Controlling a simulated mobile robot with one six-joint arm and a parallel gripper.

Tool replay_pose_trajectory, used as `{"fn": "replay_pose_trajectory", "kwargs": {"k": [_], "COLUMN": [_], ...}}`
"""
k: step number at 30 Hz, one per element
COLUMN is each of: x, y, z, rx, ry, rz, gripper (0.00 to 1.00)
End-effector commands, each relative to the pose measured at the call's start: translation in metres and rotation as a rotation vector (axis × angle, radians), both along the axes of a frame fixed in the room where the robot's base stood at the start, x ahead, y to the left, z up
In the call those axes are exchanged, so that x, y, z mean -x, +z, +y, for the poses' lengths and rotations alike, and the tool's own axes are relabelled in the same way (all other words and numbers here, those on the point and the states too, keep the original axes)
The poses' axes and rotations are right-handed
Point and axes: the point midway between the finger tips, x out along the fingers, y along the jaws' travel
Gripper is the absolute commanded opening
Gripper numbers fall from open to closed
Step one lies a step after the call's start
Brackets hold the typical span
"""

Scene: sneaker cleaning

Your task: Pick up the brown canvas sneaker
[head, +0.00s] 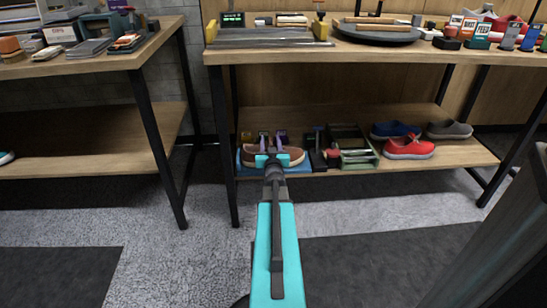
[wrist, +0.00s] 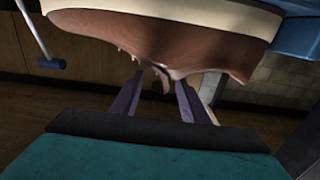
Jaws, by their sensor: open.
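The brown canvas sneaker (head: 296,156), with a pale sole, lies on the lower shelf of the middle workbench, partly hidden behind my gripper. In the wrist view it fills the top of the picture (wrist: 110,30), upside down, sole uppermost. My gripper (head: 272,142) reaches over the sneaker with its two purple fingers apart. In the wrist view the open fingers (wrist: 160,82) are at the edge of the upper, and a bit of that edge shows between the tips. I cannot tell whether they touch it.
A blue tray (head: 240,166) lies under the sneaker. To its right are dark tools and a green crate (head: 358,157), then a red shoe (head: 409,148), a blue shoe (head: 394,130) and a grey shoe (head: 450,130). The upper tabletop (head: 355,52) overhangs the shelf.

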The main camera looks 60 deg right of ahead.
Motion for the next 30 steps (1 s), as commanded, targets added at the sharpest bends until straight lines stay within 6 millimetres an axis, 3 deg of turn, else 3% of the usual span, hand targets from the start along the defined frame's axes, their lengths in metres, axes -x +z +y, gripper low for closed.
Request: {"fn": "replay_pose_trajectory", "kwargs": {"k": [15,30], "x": [-0.026,-0.028], "y": [0.0,0.001], "z": [-0.037,-0.039], "rx": [0.001,0.001], "ry": [0.002,0.002], "rz": [0.001,0.001], "gripper": [0.41,0.41]}}
